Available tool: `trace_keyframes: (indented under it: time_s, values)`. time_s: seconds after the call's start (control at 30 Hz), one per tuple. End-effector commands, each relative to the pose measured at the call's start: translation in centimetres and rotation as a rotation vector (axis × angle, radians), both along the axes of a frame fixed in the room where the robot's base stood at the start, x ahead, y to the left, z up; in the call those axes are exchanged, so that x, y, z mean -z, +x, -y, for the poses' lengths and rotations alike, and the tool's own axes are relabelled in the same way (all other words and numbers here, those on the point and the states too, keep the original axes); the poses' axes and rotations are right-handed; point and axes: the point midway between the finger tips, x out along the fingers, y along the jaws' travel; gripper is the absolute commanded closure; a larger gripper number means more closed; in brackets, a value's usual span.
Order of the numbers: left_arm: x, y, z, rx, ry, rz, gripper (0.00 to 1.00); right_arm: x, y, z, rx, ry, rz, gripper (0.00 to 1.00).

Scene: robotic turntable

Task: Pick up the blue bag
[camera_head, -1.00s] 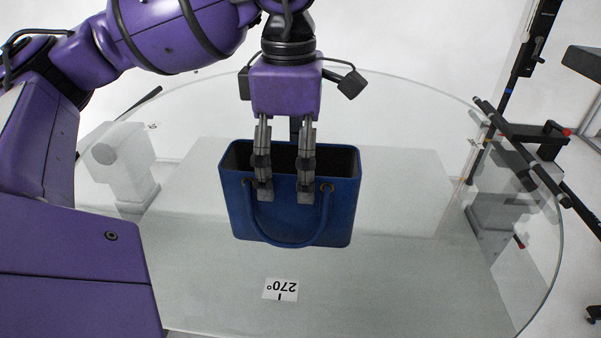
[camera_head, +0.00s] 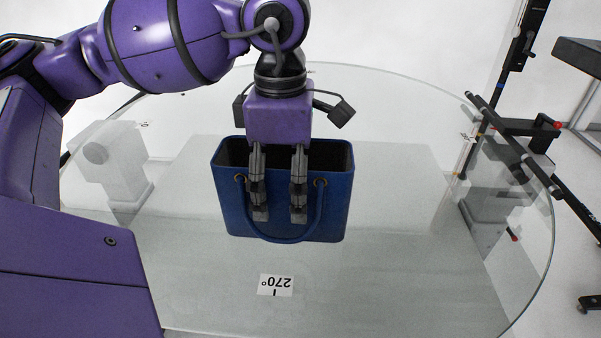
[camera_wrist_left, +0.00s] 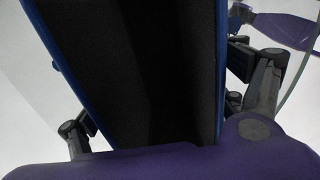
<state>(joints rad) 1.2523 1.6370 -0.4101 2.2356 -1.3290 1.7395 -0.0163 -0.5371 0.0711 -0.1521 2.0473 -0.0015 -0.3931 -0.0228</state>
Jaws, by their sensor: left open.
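The blue bag (camera_head: 334,205) stands upright on the glass turntable in the head view, its dark open top facing up. Its near handle hangs down over its front wall. My left gripper (camera_head: 279,217) is open, with its two fingers apart in front of the bag's near wall, inside the handle's loop. Whether the fingers touch the wall I cannot tell. In the left wrist view the bag's dark inside (camera_wrist_left: 150,75) and blue rim fill the middle, with a gripper finger (camera_wrist_left: 262,92) at the right and another part at the lower left. My right gripper is not in view.
The round glass turntable (camera_head: 400,285) has free room around the bag. A white label marked 270° (camera_head: 275,285) lies near its front. A black stand with rods (camera_head: 520,150) is at the right edge, and a dark panel (camera_head: 580,55) is at the upper right.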

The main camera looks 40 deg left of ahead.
Motion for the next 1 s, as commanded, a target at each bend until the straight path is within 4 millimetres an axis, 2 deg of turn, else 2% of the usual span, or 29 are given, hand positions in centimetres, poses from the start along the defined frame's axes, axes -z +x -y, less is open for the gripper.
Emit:
trace_keyframes:
  time_s: [0.3,0.77,1.0]
  values:
    - [0.13,-0.02,-0.01,0.0,0.0,-0.001,0.12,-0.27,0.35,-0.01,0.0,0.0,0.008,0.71]
    - [0.12,-0.01,0.0,0.0,-0.001,-0.001,0.71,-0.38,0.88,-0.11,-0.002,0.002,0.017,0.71]
    - [0.01,0.01,0.0,0.0,0.0,0.001,0.72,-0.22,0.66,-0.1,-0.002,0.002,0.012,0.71]
